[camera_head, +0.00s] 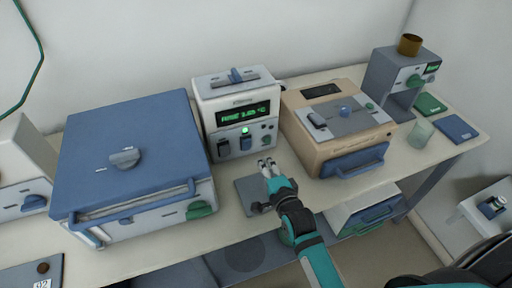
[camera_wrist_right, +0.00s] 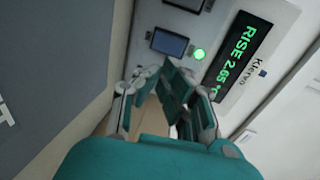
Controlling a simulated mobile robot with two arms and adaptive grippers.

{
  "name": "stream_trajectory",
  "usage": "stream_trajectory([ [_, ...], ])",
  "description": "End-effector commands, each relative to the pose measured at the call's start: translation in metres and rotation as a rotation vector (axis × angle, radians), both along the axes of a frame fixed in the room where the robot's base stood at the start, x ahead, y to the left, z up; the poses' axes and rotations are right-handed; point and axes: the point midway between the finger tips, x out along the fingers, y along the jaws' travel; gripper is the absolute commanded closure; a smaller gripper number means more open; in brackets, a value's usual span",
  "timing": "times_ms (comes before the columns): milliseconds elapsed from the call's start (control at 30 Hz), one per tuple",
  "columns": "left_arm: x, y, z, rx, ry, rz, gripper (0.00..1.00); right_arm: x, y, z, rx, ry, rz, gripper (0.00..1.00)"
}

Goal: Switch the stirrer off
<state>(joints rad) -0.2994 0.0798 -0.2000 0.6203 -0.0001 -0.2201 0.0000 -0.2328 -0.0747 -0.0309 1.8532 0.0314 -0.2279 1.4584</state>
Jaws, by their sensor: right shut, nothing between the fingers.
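The control unit (camera_head: 236,86) has a green-lit display (camera_head: 243,113) showing "RISE" and a value. Below the display are a glowing green lamp (camera_head: 244,130) and two dark switches, a left one (camera_head: 222,148) and a right one (camera_head: 246,141). No stirrer label is readable. In the right wrist view the display (camera_wrist_right: 238,60), lamp (camera_wrist_right: 199,54) and one switch (camera_wrist_right: 169,43) lie just beyond the fingers. My right gripper (camera_head: 267,165) is shut and empty, in front of the unit's lower right; contact cannot be told. It also shows in the wrist view (camera_wrist_right: 165,78). My left gripper is out of view.
A large blue-lidded box (camera_head: 130,150) stands left of the unit. A tan box (camera_head: 335,125) with a blue handle stands close on the right. A grey mat (camera_head: 247,195) lies by my gripper. A glass beaker (camera_head: 419,133) and a grey device (camera_head: 390,80) stand farther right.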

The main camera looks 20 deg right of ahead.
Motion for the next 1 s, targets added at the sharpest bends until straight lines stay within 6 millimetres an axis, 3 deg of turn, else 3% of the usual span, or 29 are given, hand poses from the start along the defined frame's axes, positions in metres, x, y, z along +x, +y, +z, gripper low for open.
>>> stream_trajectory([
  [200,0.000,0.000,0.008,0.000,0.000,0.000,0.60,0.043,0.001,0.001,-0.001,-0.003,0.000,1.00],
  [367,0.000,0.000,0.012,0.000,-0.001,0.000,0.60,0.060,0.002,0.001,-0.001,-0.001,-0.001,1.00],
  [833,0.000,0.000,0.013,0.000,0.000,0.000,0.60,0.066,0.002,0.001,-0.001,0.000,-0.001,1.00],
  [1000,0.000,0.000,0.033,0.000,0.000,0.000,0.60,0.071,0.002,0.010,-0.001,0.042,-0.003,1.00],
])
